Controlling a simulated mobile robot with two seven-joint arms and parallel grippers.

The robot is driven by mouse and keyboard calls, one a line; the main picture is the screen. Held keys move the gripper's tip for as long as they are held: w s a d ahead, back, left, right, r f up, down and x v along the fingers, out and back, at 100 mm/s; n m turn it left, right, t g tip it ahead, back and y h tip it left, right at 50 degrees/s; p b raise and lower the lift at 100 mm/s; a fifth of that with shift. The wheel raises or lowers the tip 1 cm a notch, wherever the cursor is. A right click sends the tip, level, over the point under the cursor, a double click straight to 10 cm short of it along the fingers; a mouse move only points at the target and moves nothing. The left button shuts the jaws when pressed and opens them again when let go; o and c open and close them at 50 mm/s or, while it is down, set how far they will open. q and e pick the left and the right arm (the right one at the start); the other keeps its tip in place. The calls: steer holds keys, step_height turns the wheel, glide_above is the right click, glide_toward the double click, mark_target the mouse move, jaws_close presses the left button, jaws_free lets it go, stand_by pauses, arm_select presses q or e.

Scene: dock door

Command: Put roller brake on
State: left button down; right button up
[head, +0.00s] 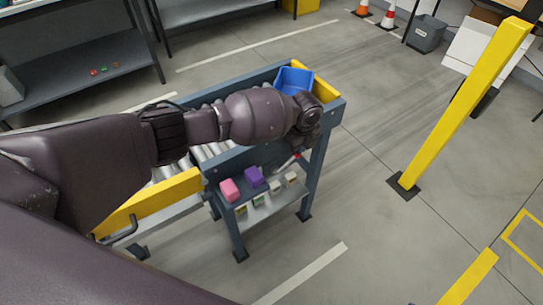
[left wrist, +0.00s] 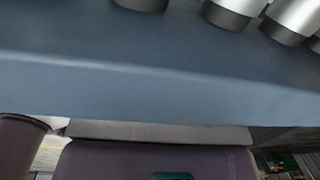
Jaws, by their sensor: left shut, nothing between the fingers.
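The roller table (head: 326,138) has a blue-grey frame, metal rollers and a yellow end stop. A small lever with a red end (head: 287,162) shows on its near side, just beside my left gripper (head: 303,140); it looks like the roller brake. My left arm reaches across the table from the left, and the gripper is at the near rail, shut and empty. I cannot tell whether it touches the lever. The left wrist view shows the table's side rail (left wrist: 150,85) close up, with roller ends (left wrist: 235,12) above; no lever is visible there. My right gripper is not in view.
A blue bin (head: 293,80) sits on the rollers at the far end. Pink and purple blocks and several small boxes lie on the lower shelf (head: 262,210). A yellow post (head: 460,105) stands to the right. The floor between is clear.

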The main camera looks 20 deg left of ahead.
arm_select(q)
steer(key=shift+w+d+f+b, duration=0.3)
steer(key=shift+w+f+b, duration=0.05)
steer(key=shift+w+f, duration=0.1)
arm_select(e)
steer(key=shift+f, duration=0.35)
arm_select(q)
steer(key=shift+d, duration=0.1)
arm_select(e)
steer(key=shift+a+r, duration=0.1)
arm_select(q)
step_height(320, 180, up, 14)
steer(key=w+d+p, duration=0.1)
steer(key=d+p, duration=0.1)
steer(key=p, duration=0.1)
steer(key=shift+w+d+f+p, duration=0.2)
steer(key=shift+d+f+p, duration=0.05)
steer(key=shift+d+p, duration=0.05)
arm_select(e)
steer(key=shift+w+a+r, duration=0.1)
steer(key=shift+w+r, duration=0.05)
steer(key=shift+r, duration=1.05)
